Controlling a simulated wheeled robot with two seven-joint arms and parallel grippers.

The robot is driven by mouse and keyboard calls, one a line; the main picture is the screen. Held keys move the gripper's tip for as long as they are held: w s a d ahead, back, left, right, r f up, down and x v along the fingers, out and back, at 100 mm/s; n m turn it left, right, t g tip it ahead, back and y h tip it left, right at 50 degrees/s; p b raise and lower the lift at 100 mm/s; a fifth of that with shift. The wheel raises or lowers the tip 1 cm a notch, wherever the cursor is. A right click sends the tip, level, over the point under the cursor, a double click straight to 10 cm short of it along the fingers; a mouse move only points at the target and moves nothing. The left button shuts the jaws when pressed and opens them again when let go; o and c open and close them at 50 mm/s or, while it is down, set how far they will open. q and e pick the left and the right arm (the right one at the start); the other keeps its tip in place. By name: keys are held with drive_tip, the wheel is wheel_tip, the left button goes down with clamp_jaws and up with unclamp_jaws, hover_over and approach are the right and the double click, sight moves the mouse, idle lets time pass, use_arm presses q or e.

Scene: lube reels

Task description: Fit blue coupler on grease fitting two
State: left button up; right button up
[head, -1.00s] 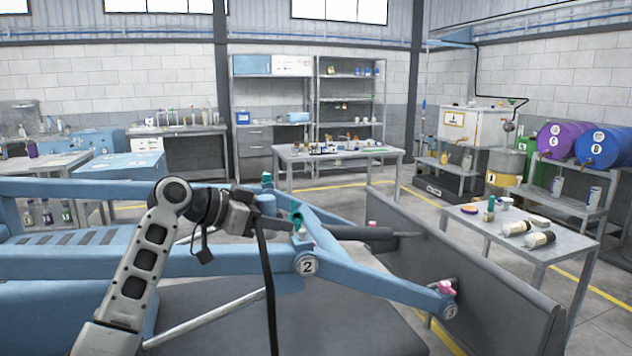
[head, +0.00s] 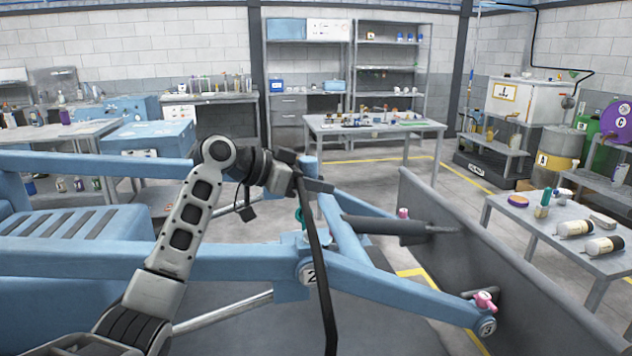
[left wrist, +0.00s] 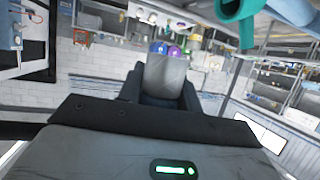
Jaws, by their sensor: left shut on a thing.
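My left gripper (head: 315,186) is shut, above the blue frame (head: 230,262) and near the round plate marked 2 (head: 309,273). In the left wrist view, a light grey cylindrical piece (left wrist: 165,75) sits between its dark fingers. I cannot make out a blue colour on this piece. A black hose (head: 322,270) hangs down from the gripper in the head view. A teal-green part (head: 300,217) stands above plate 2, just below the gripper in the picture. A teal part also shows at the top of the left wrist view (left wrist: 240,10). My right gripper is not in view.
A pink part (head: 485,301) sits at the frame's far right end, another (head: 403,213) farther back. A long grey panel (head: 480,255) stands right of the frame. A side table (head: 560,225) holds bottles and small items. A workbench (head: 375,128) stands behind.

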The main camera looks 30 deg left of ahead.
sight(315, 240)
use_arm(q)
drive_tip(key=shift+f+b, duration=0.8)
drive_tip(key=shift+f, duration=0.3)
drive_tip(key=shift+f+b, duration=0.75)
drive_tip(key=shift+f, duration=0.4)
drive_tip(key=shift+f+b, duration=0.95)
drive_tip(key=shift+f, duration=0.55)
drive_tip(key=shift+f+b, duration=0.35)
drive_tip(key=shift+f, duration=0.15)
drive_tip(key=shift+f+b, duration=0.3)
drive_tip(key=shift+f, duration=0.2)
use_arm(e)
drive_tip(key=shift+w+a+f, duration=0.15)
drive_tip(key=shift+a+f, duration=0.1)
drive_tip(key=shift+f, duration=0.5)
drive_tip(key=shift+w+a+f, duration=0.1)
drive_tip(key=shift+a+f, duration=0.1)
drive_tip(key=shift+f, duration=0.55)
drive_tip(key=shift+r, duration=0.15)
use_arm(q)
drive_tip(key=o, duration=1.1)
drive_tip(key=shift+o, duration=0.2)
